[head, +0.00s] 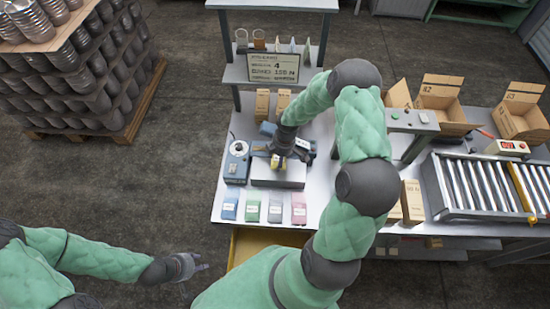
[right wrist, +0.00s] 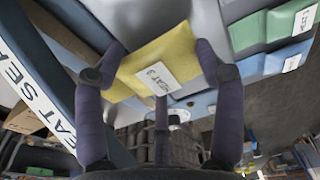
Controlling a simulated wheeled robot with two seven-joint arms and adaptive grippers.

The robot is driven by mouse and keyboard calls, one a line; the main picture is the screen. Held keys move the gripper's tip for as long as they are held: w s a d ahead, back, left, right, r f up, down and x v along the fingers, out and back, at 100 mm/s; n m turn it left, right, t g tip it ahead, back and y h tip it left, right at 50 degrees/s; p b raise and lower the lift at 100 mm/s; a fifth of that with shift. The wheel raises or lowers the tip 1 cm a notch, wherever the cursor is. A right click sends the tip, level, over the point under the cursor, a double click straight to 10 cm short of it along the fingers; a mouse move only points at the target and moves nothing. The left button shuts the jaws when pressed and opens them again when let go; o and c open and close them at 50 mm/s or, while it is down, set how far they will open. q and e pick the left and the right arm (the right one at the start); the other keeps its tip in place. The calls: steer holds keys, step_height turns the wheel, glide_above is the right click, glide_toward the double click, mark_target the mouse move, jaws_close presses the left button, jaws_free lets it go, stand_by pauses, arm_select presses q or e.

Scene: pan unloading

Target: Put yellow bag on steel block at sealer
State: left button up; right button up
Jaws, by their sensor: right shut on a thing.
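The yellow bag (right wrist: 158,58), with a white label, sits between the dark fingers of my right gripper (right wrist: 160,70) in the right wrist view. In the head view my right gripper (head: 279,158) points down over the pale steel block (head: 278,177), and a bit of the yellow bag (head: 276,162) shows below its fingers. I cannot tell whether the bag touches the block. The blue sealer (head: 304,147) is just behind the block, partly hidden by my gripper; its lettered bar (right wrist: 38,100) shows in the right wrist view. My left gripper (head: 195,277) is open and empty, away from the table.
Several blue, green and pink bags (head: 275,208) lie in a row along the table's front edge. A blue box with a dial (head: 237,161) stands left of the block. Cartons (head: 440,103) and a roller conveyor (head: 483,185) are to the right, beyond my right arm.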

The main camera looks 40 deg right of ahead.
steer(key=shift+w+a+f, duration=0.1)
steer(key=shift+w+f, duration=0.15)
steer(key=shift+f, duration=0.35)
steer(key=shift+w+a, duration=0.1)
steer(key=shift+w, duration=0.25)
steer(key=shift+s+d, duration=0.3)
steer(key=shift+s, duration=0.2)
steer(key=shift+w+a+f+b, duration=0.2)
steer(key=shift+w+f+b, duration=0.1)
steer(key=shift+f+b, duration=0.1)
steer(key=o, duration=1.2)
steer(key=shift+s+d+r, duration=0.1)
steer(key=shift+s, duration=0.1)
steer(key=shift+w, duration=0.1)
steer(key=shift+r+p, duration=0.3)
steer(key=shift+p, duration=0.05)
step_height(320, 180, up, 12)
steer(key=s+d, duration=0.1)
